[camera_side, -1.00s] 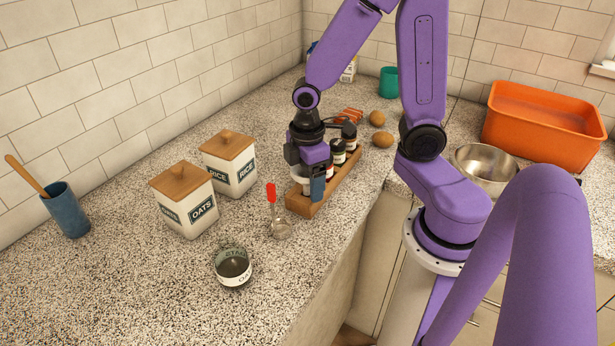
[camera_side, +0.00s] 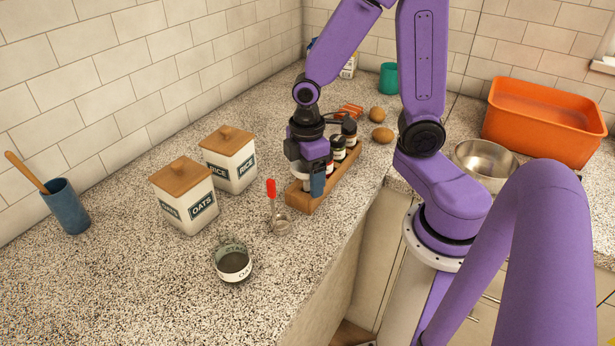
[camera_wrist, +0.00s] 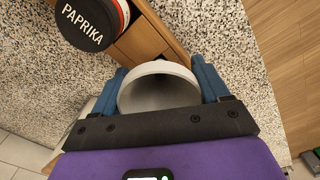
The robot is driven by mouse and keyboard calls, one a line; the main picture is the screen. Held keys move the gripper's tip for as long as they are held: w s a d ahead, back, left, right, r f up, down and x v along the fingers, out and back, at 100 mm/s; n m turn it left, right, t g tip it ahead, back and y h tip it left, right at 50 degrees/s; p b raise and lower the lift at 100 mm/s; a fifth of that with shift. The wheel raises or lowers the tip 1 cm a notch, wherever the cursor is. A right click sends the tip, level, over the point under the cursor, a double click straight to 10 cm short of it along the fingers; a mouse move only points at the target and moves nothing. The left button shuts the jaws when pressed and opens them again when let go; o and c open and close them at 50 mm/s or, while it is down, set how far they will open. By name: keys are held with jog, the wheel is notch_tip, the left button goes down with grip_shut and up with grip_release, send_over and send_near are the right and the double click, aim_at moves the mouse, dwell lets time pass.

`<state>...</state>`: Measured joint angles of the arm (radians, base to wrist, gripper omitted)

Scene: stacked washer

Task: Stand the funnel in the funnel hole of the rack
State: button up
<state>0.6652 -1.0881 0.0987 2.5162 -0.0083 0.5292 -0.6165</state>
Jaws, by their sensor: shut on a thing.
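The funnel (camera_wrist: 158,88) is pale grey-white. In the wrist view I look into its wide round mouth between my two blue fingers. My gripper (camera_wrist: 162,88) is shut on it. In the side view my gripper (camera_side: 312,182) is at the near end of the wooden rack (camera_side: 340,179), and its fingers and body hide most of the funnel. The rack also shows in the wrist view (camera_wrist: 146,38), just beyond the funnel mouth. The funnel hole and the funnel's lower end are hidden, so I cannot tell whether the spout is in the hole.
Spice jars stand in the rack behind my gripper, including the paprika jar (camera_wrist: 88,22). The counter's front edge is close on the right.

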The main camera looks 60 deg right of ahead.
jog(key=shift+r, duration=1.5)
